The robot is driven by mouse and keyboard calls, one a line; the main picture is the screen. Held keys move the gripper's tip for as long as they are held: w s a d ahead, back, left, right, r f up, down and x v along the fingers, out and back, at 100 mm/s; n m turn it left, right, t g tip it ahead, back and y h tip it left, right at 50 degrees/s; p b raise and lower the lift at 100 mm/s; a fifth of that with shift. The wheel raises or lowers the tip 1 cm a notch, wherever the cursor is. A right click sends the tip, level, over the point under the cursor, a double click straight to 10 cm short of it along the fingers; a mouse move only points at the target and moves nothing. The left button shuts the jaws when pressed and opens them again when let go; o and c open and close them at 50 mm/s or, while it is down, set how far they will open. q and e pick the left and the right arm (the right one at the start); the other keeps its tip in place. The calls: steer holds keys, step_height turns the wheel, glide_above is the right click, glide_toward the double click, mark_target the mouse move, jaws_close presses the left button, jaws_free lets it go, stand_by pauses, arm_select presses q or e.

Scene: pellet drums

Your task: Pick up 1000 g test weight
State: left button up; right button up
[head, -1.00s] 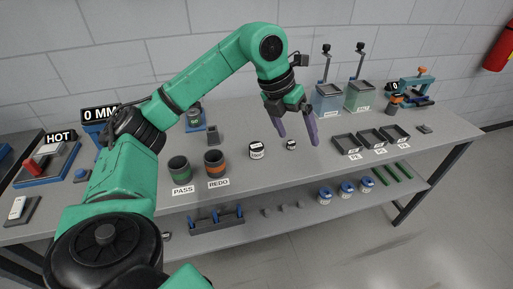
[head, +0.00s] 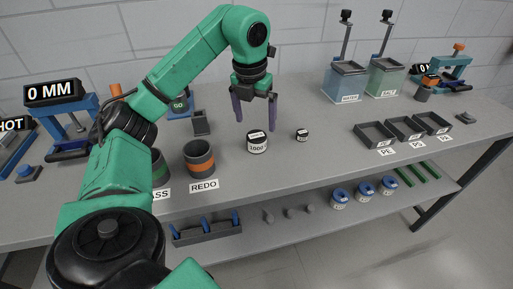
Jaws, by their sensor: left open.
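The 1000 g test weight (head: 257,144) is a short white cylinder with a dark top and a "1000" label. It stands upright on the grey bench (head: 330,170), near the middle of the head view. A smaller similar weight (head: 302,135) stands to its right. My left gripper (head: 255,118) is open, its two purple fingers pointing down above and slightly behind the 1000 g weight. Nothing is between the fingers, and whether they touch the weight cannot be told. My right gripper is not in view.
The orange-banded REDO drum (head: 199,160) stands left of the weight, with the PASS drum (head: 158,168) partly behind my arm. Dark trays (head: 375,136) and the WATER tank (head: 345,82) are to the right. The bench between the small weight and the trays is clear.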

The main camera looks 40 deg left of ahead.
mark_target(256, 135)
arm_select(q)
steer(key=f, duration=0.5)
steer(key=w+f, duration=0.1)
steer(key=f, duration=0.2)
steer(key=shift+a+p, duration=0.15)
steer(key=shift+p, duration=0.2)
steer(key=shift+r, duration=0.15)
jaws_close()
